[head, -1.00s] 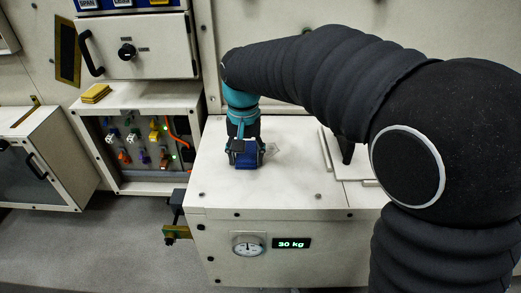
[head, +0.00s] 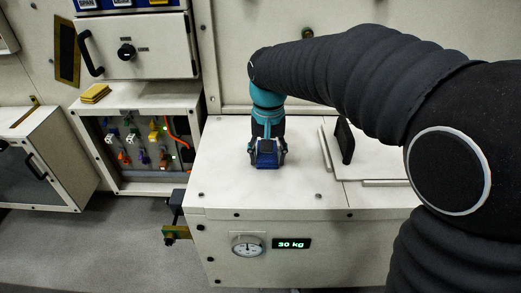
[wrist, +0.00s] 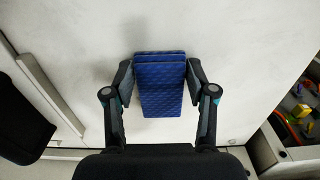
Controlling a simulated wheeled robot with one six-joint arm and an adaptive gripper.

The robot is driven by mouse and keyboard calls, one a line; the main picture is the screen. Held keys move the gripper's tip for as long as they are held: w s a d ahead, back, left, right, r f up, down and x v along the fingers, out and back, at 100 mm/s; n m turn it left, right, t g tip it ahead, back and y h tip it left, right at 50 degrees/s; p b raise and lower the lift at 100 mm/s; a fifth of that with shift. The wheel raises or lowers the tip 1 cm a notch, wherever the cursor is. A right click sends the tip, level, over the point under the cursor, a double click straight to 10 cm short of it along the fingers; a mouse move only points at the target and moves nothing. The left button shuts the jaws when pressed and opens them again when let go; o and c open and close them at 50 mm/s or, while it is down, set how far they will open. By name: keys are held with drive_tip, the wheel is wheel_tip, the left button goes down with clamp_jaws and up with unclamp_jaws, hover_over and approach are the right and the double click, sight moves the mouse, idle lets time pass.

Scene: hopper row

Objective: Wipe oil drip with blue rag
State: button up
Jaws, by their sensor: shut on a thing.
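The blue rag (head: 267,160), a folded pad, is held at the top of the white cabinet (head: 215,165). My gripper (head: 267,151) is shut on it from above. In the wrist view the rag (wrist: 160,95) sits between my two fingers, one on each side. I cannot tell whether its underside touches the cabinet top. I see no oil drip on the bare parts of the top in either view. The patch under the rag and gripper is hidden.
A black upright handle (head: 345,141) stands on the raised panel right of my gripper. A gauge (head: 247,246) and a 30 kg display (head: 291,244) are on the cabinet front. An open cable box (head: 145,150) stands to the left. The top's front is clear.

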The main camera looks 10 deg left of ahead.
drive_tip(key=shift+w+d+f, duration=0.15)
drive_tip(key=shift+w+d, duration=0.05)
drive_tip(key=shift+d, duration=0.9)
drive_tip(key=shift+r, duration=0.8)
drive_tip(key=shift+f+b, duration=0.3)
drive_tip(key=shift+b, duration=1.2)
drive_tip(key=shift+b, duration=0.3)
